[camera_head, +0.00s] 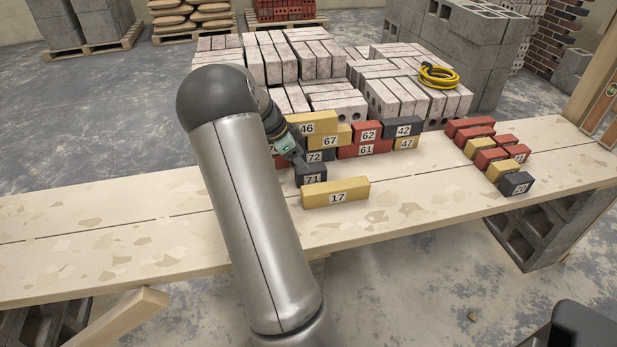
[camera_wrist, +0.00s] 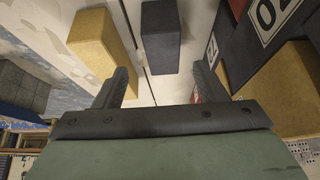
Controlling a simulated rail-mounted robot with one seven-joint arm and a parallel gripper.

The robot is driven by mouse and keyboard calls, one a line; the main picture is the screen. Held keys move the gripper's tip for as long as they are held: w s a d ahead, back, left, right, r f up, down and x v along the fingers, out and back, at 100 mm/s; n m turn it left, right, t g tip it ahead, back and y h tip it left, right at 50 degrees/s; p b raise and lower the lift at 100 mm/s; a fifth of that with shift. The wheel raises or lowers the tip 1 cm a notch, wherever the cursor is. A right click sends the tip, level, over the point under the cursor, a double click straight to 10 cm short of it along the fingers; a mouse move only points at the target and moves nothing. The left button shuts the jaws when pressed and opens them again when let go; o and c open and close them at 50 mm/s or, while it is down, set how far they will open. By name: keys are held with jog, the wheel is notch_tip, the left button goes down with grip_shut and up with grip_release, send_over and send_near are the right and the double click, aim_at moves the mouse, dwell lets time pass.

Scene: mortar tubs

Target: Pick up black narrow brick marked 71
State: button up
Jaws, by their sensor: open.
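The black narrow brick marked 71 (camera_head: 312,174) lies on the wooden bench top, at the near side of a stack of bricks. Its number faces the head camera. My gripper (camera_head: 299,160) is close to it in the head view, partly hidden behind my arm. In the wrist view a black brick (camera_wrist: 160,38), apparently the same one with its number out of sight, lies ahead of my gripper (camera_wrist: 163,80). The two fingers are spread, with the brick lined up with the gap between them. Nothing is held.
A yellow brick marked 17 (camera_head: 336,192) lies just nearer than brick 71. Stacked red, yellow and black bricks, including black 72 (camera_head: 315,156), stand close behind. More bricks, including black 20 (camera_head: 516,184), lie at the right. The left of the bench (camera_head: 100,228) is clear.

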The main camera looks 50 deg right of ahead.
aim_at(314, 172)
jog(key=x, duration=0.9)
jog(key=shift+w+d+b, duration=0.1)
jog(key=shift+w+b, duration=0.15)
jog(key=shift+b, duration=0.15)
jog(key=c, duration=1.1)
jog(key=shift+r, duration=0.1)
jog(key=shift+c, duration=1.3)
jog(key=shift+r, duration=0.1)
